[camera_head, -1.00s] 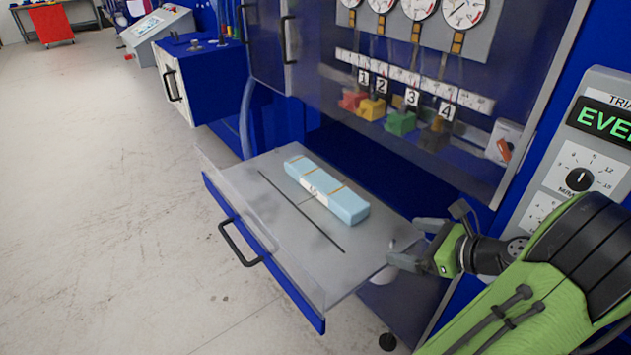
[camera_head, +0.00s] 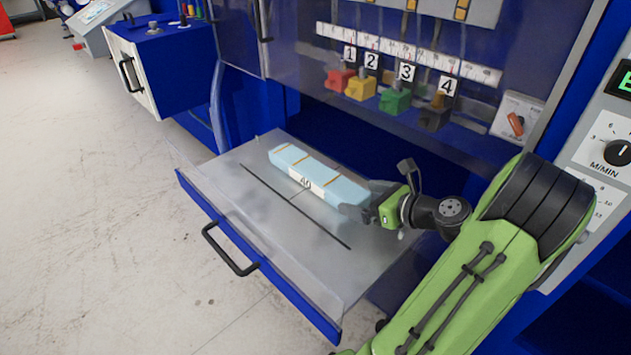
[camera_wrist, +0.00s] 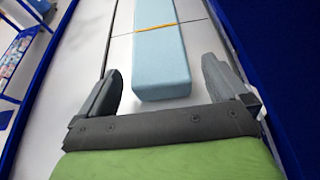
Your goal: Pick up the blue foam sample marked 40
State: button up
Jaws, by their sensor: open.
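The light blue foam sample (camera_head: 325,184) is a long block lying on the open grey drawer tray (camera_head: 300,250). A white label on it reads 40, and thin orange bands cross it. My gripper (camera_head: 362,202) is open at the block's near right end. In the wrist view, the foam sample (camera_wrist: 160,60) runs away from me, with its near end between the two open fingers of my gripper (camera_wrist: 160,88). Gaps show between the fingers and the block. In the head view, my gripper hides the block's right end.
The tray has a blue front with a black handle (camera_head: 230,250). Behind it stands a blue cabinet with a clear panel and several coloured numbered blocks, such as the green one (camera_head: 395,101). A white-fronted blue box (camera_head: 160,65) stands at left.

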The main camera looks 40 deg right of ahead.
aim_at(348, 194)
jog(key=b+x, duration=0.1)
jog(key=x, duration=0.1)
jog(key=b+x, duration=0.1)
jog(key=x, duration=0.1)
jog(key=shift+w+a+f, duration=0.1)
jog(key=shift+w+f, duration=0.15)
jog(key=shift+f, duration=0.15)
jog(key=shift+w, duration=0.3)
jog(key=c, duration=1)
jog(key=shift+o, duration=0.2)
jog(key=shift+r, duration=0.15)
